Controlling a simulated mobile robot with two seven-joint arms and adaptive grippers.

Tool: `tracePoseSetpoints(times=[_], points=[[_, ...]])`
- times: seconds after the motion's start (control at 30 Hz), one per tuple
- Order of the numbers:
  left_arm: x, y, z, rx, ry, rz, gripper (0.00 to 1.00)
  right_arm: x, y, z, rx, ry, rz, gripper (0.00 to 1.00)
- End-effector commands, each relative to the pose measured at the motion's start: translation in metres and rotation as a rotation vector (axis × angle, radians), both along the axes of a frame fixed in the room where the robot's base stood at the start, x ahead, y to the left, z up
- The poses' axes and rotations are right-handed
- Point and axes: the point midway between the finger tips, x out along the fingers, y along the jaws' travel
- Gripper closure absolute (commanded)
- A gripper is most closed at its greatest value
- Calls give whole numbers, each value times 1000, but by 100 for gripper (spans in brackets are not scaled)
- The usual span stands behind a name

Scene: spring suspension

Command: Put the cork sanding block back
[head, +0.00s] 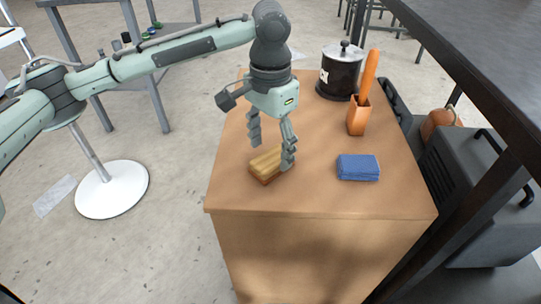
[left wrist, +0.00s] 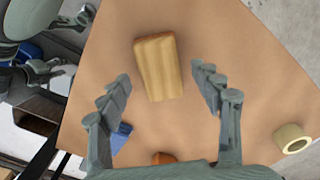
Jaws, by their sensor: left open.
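The cork sanding block (head: 264,166) is a tan block with a darker lower edge. It lies on the wooden cabinet top, near the front left edge. My left gripper (head: 272,155) is open and points down over the block. In the head view one finger overlaps the block's right end and the other is behind it. In the left wrist view the block (left wrist: 157,68) lies ahead of and between the open fingers (left wrist: 164,80), with space on both sides. The fingers do not hold it.
A blue folded cloth or pad (head: 358,167) lies to the right on the cabinet top (head: 310,195). Behind it stand an orange holder (head: 357,117) with an orange stick and a dark lidded pot (head: 341,72). A cream ring (left wrist: 292,138) shows in the left wrist view.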

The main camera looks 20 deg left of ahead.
Motion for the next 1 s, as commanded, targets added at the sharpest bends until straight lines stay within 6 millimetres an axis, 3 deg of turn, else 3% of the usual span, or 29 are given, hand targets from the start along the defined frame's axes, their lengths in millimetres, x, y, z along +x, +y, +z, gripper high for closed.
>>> tracePoseSetpoints(times=[0.2,0.4,0.6,1.0], points=[[1,-1,51,-2,-4,-2,35,-11,-3,-16,-4,22,2,60],[0,-1,81,-1,0,-1,35,-20,-3,-29,-9,38,8,60],[0,-1,91,-1,0,-1,35,-22,-3,-34,-10,40,14,60],[0,1,91,0,1,3,35,-13,-3,-30,-10,27,15,60]])
